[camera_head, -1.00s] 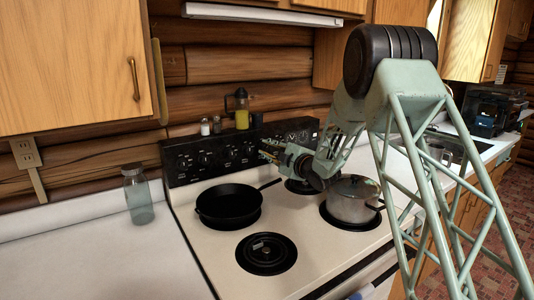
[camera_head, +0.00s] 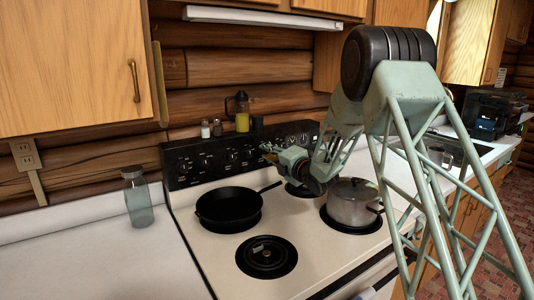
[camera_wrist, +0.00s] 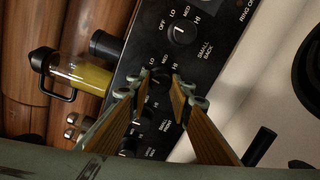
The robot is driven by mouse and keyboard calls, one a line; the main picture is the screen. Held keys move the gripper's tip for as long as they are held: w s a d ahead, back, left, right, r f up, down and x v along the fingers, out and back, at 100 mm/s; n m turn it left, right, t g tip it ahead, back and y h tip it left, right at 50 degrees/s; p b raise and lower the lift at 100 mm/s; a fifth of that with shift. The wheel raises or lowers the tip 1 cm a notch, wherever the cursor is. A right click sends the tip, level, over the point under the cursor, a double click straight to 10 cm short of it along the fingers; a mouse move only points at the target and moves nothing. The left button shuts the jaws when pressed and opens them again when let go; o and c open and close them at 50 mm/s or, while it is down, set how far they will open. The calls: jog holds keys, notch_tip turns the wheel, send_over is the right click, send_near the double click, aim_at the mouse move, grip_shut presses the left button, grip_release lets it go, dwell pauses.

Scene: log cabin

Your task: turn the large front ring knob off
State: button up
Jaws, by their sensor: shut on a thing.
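A row of black knobs runs along the black control panel (camera_head: 205,160) at the back of the stove. My gripper (camera_wrist: 159,82) is shut on one black knob (camera_wrist: 160,80) of that row, with a fingertip on each side of it. LO, MED and HI marks show around this knob. Its name label is hidden by a finger, and I cannot read its pointer. The adjacent knob (camera_wrist: 181,33) is labelled SMALL BACK. In the head view, my gripper (camera_head: 265,148) reaches the panel right of its middle; the held knob is hidden there.
A black frying pan (camera_head: 228,207) and a steel pot (camera_head: 353,204) stand on the stove. A coffee press with yellow contents (camera_head: 242,116) and shakers (camera_head: 205,129) stand behind the panel. A glass jar (camera_head: 138,200) stands on the left counter.

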jog(key=shift+n, duration=0.9)
jog(key=o, duration=0.9)
jog(key=shift+s, duration=0.1)
jog(key=shift+v, duration=5.9)
